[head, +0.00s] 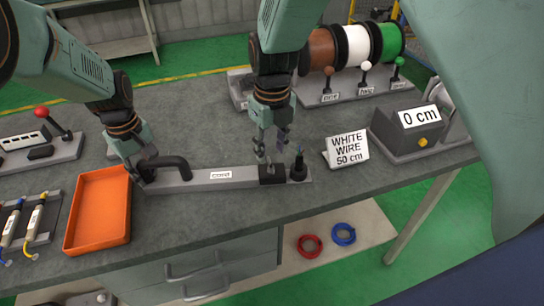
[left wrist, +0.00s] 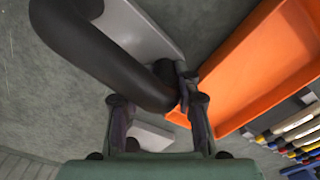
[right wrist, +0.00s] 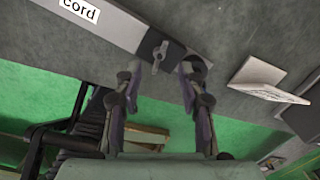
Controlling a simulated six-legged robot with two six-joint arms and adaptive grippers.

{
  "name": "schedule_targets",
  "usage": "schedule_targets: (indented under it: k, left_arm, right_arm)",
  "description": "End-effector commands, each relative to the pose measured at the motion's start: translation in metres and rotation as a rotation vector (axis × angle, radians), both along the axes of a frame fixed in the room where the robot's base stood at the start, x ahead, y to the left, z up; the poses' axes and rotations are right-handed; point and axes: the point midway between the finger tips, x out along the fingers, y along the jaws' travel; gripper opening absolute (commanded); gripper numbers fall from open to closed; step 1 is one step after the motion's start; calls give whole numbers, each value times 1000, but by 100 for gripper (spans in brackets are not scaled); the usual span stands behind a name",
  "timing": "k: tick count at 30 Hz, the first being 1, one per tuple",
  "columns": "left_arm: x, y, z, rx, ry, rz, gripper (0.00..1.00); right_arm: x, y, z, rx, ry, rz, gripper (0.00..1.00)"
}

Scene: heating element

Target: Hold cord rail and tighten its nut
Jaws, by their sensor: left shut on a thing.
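The cord rail (head: 215,179) is a long grey bar lying on the bench, with a label reading "cord" in the right wrist view (right wrist: 80,10). A black bent handle (head: 172,162) stands at its left end, and a black block (head: 272,174) is at its right end. My left gripper (head: 146,170) is shut on the handle, which also shows in the left wrist view (left wrist: 115,65). A small grey wing-shaped nut (right wrist: 160,57) sits on the black block. My right gripper (head: 268,155) is open just above it, with its fingertips apart on either side in the right wrist view.
An orange tray (head: 100,210) lies left of the rail. A dark post with a green tip (head: 299,167) stands by the rail's right end. A "WHITE WIRE 50 cm" sign (head: 347,150) and a "0 cm" box (head: 408,130) are further right. Wire spools (head: 355,45) stand behind.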

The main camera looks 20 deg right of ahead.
Motion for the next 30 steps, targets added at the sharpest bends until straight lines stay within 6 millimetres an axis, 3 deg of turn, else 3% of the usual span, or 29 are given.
schedule_targets:
  k: [1,6,12,27,28,30]
  left_arm:
    - [-9,0,-14,1,24,0,0]
    - [-9,0,-14,1,24,-1,0]
    - [-9,0,-14,2,24,-1,0]
    - [-9,0,-14,2,24,-2,0]
    - [-9,0,-14,2,24,-2,31]
    - [-9,0,-14,2,24,-2,37]
  right_arm:
    - [0,0,12,0,-6,0,40]
    - [-3,0,45,0,-6,0,40]
    - [-6,-1,71,1,-6,0,40]
    - [-7,-1,79,0,-4,0,40]
    - [-7,-1,79,0,-4,0,40]
    - [-7,-1,79,0,-4,0,40]
